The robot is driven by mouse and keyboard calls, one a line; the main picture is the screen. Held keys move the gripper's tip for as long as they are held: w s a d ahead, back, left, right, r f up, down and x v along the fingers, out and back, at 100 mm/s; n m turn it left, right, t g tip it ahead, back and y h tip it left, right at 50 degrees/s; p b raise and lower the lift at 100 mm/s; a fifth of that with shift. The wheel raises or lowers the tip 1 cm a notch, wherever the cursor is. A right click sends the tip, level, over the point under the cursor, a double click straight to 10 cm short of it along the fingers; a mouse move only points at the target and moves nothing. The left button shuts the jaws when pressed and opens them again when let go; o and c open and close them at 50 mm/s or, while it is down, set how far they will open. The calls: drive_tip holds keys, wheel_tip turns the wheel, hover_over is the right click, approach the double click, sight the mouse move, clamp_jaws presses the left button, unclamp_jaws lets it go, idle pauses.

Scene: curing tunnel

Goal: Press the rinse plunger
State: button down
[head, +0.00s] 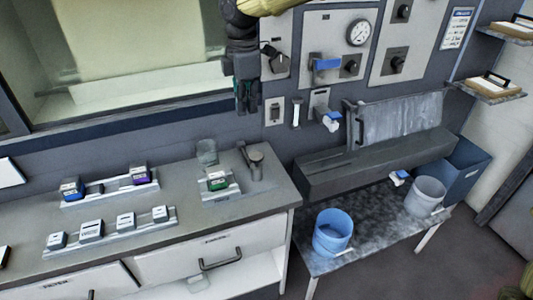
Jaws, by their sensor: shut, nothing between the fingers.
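My gripper (247,106) hangs fingers-down at upper centre in the head view. It is shut and empty, in front of the wall below the window's right end. No label marks the rinse plunger, so I cannot tell for sure which fitting it is. A white, blue-tipped fitting (328,118) sticks out from a wall plate to the gripper's right, above the dark trough. A square wall plate (273,110) and a small upright white fitting (296,113) lie between them. A dark cylinder with a slanted arm (255,169) stands on the counter below the gripper. The gripper appears apart from these.
Panels above hold a blue lever (326,65), a gauge (358,32) and knobs. The counter (190,178) carries trays of small blocks and a clear cup (207,152). The long dark trough (370,164) stands behind a low table with a blue bucket (332,228) and grey bucket (425,198).

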sight(250, 156)
idle(0.3)
wheel_tip(250, 156, down, 14)
drive_tip(key=p, duration=0.3)
drive_tip(key=shift+r+p, duration=0.2)
drive_tip(key=shift+p, duration=0.1)
drive_tip(key=shift+f, duration=0.2)
drive_tip(key=shift+f+b, duration=0.45)
drive_tip(key=shift+f, duration=1)
drive_tip(key=shift+r, duration=0.1)
